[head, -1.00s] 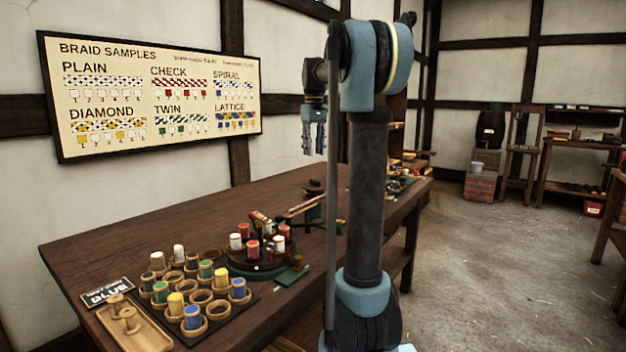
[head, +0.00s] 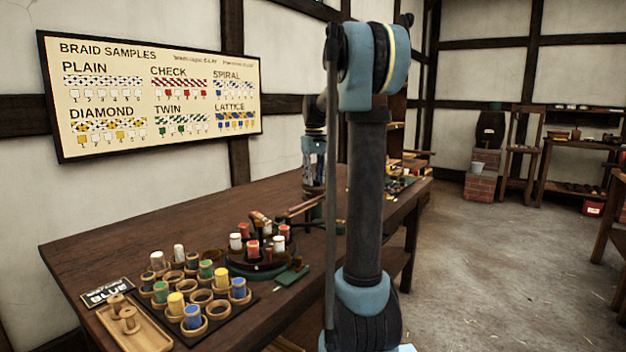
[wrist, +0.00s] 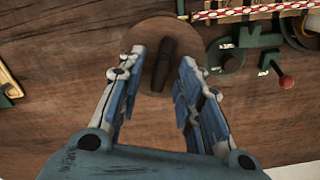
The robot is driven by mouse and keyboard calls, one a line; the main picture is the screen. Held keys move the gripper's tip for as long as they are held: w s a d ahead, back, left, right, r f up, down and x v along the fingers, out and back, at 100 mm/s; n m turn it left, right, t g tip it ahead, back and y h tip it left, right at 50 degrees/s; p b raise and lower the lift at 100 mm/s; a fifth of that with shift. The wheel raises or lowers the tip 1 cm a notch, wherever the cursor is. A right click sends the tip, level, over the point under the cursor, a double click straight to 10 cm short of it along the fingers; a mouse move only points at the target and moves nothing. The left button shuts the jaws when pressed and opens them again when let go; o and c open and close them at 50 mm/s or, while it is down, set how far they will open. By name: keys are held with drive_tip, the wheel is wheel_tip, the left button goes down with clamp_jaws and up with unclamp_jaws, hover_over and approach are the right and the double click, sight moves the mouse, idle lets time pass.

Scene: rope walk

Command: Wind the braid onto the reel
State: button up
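My gripper (wrist: 158,85) is open in the wrist view, its two fingers on either side of a dark upright handle (wrist: 163,65) on a round brown disc (wrist: 140,37), which looks like the reel. I cannot tell whether the fingers touch the handle. In the head view my gripper (head: 314,185) points down over the bench, partly hidden by my arm. The red and white braid (wrist: 250,12) runs along the top right of the wrist view, beside the disc. A green metal bracket (wrist: 235,45) with a red knob (wrist: 286,82) stands right of the disc.
The wooden bench (head: 130,225) carries a round stand with red and white bobbins (head: 252,248). A rack of coloured bobbins (head: 200,296), a wooden tray (head: 150,338) and a "BLUE" card (head: 107,292) are at the near end. A braid samples board (head: 150,95) hangs on the wall.

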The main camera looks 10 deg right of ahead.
clamp_jaws()
drive_tip(key=shift+m, duration=0.8)
unclamp_jaws()
